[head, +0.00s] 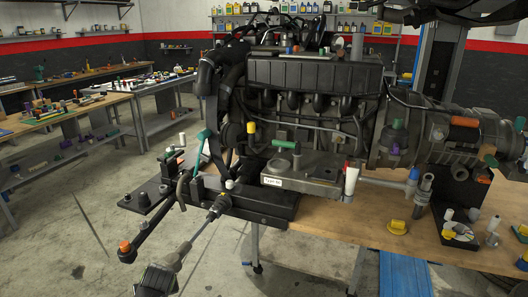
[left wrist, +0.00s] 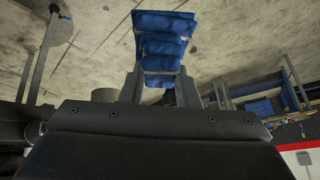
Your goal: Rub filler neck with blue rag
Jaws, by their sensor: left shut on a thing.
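In the left wrist view, a blue rag (left wrist: 160,42), folded in layers, is held between the two fingers of my left gripper (left wrist: 163,74). The fingers are shut on it, and it hangs clear of the grey floor. My left gripper and the rag do not show in the head view. The engine (head: 310,85) sits on a wooden-topped table in the head view. A yellow cap (head: 251,128) shows on its left front. I cannot tell for sure which part is the filler neck. My right gripper is in neither view.
The table's wooden top (head: 345,222) has a loose yellow cap (head: 397,227) and small parts at the right. A grey shaft (head: 200,230) juts toward the lower left. Workbenches (head: 90,75) with tools stand at the left. Open concrete floor lies at front left.

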